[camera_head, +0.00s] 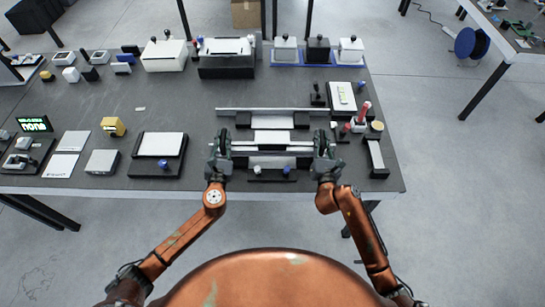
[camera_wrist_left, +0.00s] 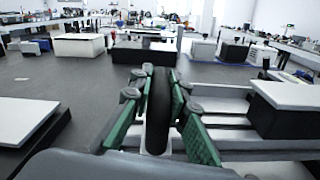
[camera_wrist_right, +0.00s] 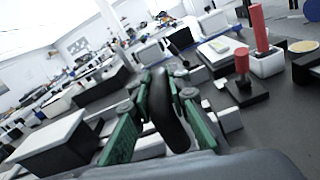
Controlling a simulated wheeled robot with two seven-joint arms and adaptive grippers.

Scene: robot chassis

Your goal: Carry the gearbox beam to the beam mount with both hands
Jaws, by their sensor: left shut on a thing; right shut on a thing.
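The gearbox beam (camera_head: 272,148) is a long pale bar lying left to right between my two hands, with a black rounded handle at each end. My left gripper (camera_head: 222,143) is shut on the left handle (camera_wrist_left: 158,110), which stands between its green fingers in the left wrist view. My right gripper (camera_head: 321,143) is shut on the right handle (camera_wrist_right: 168,110), seen between its fingers in the right wrist view. The beam looks about level; its height above the table is unclear. Which nearby fixture is the beam mount I cannot tell for certain; a long pale rail with black blocks (camera_head: 243,121) lies just behind.
A black tray with a white plate (camera_head: 160,145) lies left of my left gripper. A red-topped part (camera_head: 362,115) and a black-framed plate (camera_head: 376,156) stand right of my right gripper. Small knobs (camera_head: 286,171) sit at the front edge.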

